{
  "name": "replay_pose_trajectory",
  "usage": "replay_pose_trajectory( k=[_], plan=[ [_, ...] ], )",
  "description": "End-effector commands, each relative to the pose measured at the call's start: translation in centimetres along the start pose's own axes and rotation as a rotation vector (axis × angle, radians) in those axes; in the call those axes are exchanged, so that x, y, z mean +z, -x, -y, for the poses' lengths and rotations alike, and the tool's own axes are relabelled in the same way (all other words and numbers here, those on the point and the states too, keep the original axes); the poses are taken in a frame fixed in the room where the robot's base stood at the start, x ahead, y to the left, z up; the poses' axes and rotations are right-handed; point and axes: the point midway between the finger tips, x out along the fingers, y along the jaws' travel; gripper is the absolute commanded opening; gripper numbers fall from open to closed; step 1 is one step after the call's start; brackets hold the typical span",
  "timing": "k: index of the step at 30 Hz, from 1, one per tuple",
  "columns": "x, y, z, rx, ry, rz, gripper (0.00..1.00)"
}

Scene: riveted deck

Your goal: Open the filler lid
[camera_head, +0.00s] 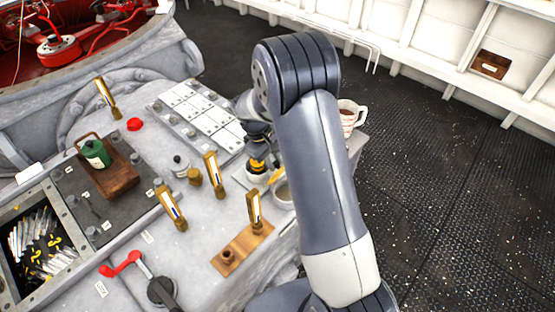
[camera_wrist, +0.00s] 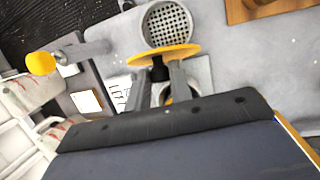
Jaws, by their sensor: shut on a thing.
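The filler lid (camera_wrist: 166,55) is a yellow disc with a dark knob, seen nearly edge-on in the wrist view. My gripper (camera_wrist: 160,73) is shut on that knob. The lid stands tilted beside the filler neck (camera_wrist: 170,24), whose perforated grey strainer shows uncovered. In the head view the grey filler neck (camera_head: 284,192) is partly hidden by my forearm, and a yellow piece of the lid (camera_head: 277,175) shows beside it. My fingers are mostly hidden there by my own arm.
A yellow-ended lever (camera_wrist: 40,63) lies left in the wrist view. Several brass-framed gauges (camera_head: 212,174) stand left of the filler. A wooden board (camera_head: 232,258) lies in front, and a mug (camera_head: 349,118) stands behind my arm.

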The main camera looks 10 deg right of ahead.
Motion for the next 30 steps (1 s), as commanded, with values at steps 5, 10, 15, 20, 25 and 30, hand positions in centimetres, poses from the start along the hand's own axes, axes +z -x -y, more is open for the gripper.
replay_pose_trajectory(
  k=[5, 10, 15, 20, 25, 30],
  plan=[
    [-1.9, 0.3, 0.0, 0.004, -0.002, -0.022, 0.00],
    [-1.9, 0.3, 0.0, 0.003, -0.003, -0.023, 0.00],
    [-1.9, 0.3, 0.0, 0.002, -0.003, -0.024, 0.22],
    [-1.9, 0.3, 0.0, 0.002, -0.003, -0.021, 0.35],
    [-1.8, 0.3, 0.0, 0.002, -0.003, -0.019, 0.43],
    [-1.8, 0.4, 0.0, 0.002, -0.003, -0.019, 0.43]
  ],
)
